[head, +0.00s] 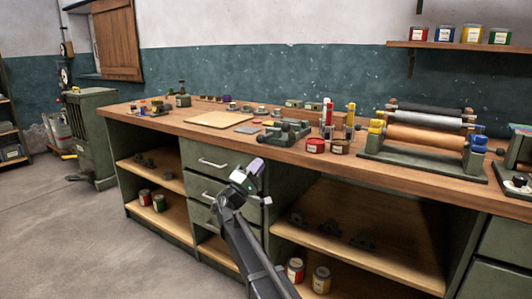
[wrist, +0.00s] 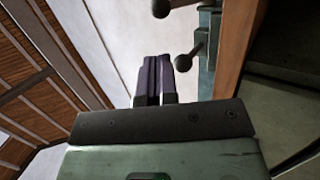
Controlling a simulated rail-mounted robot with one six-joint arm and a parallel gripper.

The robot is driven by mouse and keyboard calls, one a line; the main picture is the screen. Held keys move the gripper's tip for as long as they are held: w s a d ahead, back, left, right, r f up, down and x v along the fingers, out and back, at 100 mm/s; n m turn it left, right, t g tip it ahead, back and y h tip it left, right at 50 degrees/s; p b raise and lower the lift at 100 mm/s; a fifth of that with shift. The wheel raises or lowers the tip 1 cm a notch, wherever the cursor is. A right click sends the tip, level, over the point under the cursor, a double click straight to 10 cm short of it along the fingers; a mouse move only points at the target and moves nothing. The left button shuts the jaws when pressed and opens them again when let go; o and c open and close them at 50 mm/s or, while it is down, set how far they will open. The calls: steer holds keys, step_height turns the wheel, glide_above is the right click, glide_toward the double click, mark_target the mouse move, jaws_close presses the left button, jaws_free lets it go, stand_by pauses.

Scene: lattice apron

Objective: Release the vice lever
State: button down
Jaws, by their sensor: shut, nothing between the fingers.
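A green bench vice (head: 290,130) sits near the front edge of the wooden bench. A dark lever shows small at its front left; its exact position is hard to make out. In the wrist view, a dark rod with a ball end (wrist: 184,62), likely the vice lever, is just right of the fingertips, with a second ball end (wrist: 161,8) at the top. Green metal (wrist: 208,47) beside them looks like the vice. My gripper (head: 256,165) is in front of the bench edge, below and left of the vice. Its purple fingers (wrist: 153,76) are shut together and empty, apart from the rod.
The bench top (head: 175,122) holds a pale board (head: 219,119), a red can (head: 315,146) and a roller press (head: 425,135) on the right. Drawers (head: 205,162) and open shelves lie under it. The floor (head: 75,230) at left is clear.

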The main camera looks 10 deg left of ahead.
mark_target(283, 131)
steer(key=p+x, duration=0.6)
steer(key=x, duration=0.6)
steer(key=shift+a+r, duration=0.1)
steer(key=shift+w+d+p, duration=0.25)
steer(key=shift+p, duration=0.1)
steer(key=shift+r, duration=0.15)
